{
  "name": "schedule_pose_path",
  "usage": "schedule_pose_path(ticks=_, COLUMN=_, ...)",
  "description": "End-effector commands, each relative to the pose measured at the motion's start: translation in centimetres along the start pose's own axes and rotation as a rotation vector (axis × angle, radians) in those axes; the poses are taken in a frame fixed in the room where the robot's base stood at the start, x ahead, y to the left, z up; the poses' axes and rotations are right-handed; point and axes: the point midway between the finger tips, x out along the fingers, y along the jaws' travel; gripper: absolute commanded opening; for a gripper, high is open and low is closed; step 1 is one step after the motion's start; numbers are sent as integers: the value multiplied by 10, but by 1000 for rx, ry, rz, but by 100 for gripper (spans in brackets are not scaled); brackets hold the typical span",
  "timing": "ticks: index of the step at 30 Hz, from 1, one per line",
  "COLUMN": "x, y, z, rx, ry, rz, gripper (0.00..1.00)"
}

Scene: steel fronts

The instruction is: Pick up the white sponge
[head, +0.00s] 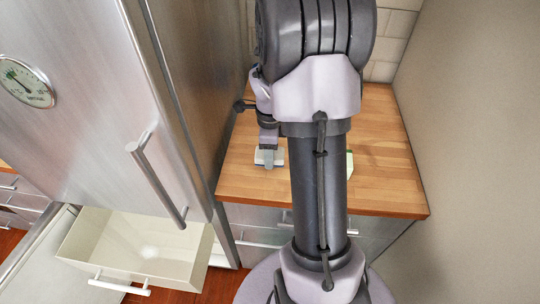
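A small white block (279,157), which looks like the white sponge, is at the left front part of the wooden counter (385,155). My gripper (267,147) points down right over it and hides part of its top. Its fingers seem to be at or around the block, but they are too small to tell whether they are open, shut or touching it. I cannot tell whether the block rests on the counter or is held.
A white and green object (349,165) stands on the counter, partly hidden by my arm. A steel fridge (85,90) with a bar handle stands left of the counter. An open white drawer (130,245) juts out below. A plain wall (470,140) bounds the right.

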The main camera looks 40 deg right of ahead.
Motion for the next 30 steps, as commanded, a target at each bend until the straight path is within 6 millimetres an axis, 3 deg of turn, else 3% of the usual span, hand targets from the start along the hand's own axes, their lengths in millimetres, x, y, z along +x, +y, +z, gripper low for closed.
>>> schedule_pose_path(ticks=12, x=-10, y=112, z=20, rx=-5, ry=1, rz=4, gripper=10)
schedule_pose_path(ticks=16, x=-12, y=140, z=26, rx=-4, ry=1, rz=4, gripper=10)
schedule_pose_path(ticks=21, x=-13, y=155, z=28, rx=-1, ry=0, rz=4, gripper=10)
schedule_pose_path(ticks=28, x=-13, y=156, z=28, rx=1, ry=1, rz=4, gripper=10)
schedule_pose_path(ticks=29, x=-13, y=156, z=28, rx=0, ry=1, rz=4, gripper=47)
schedule_pose_path(ticks=30, x=-13, y=156, z=28, rx=0, ry=1, rz=4, gripper=39)
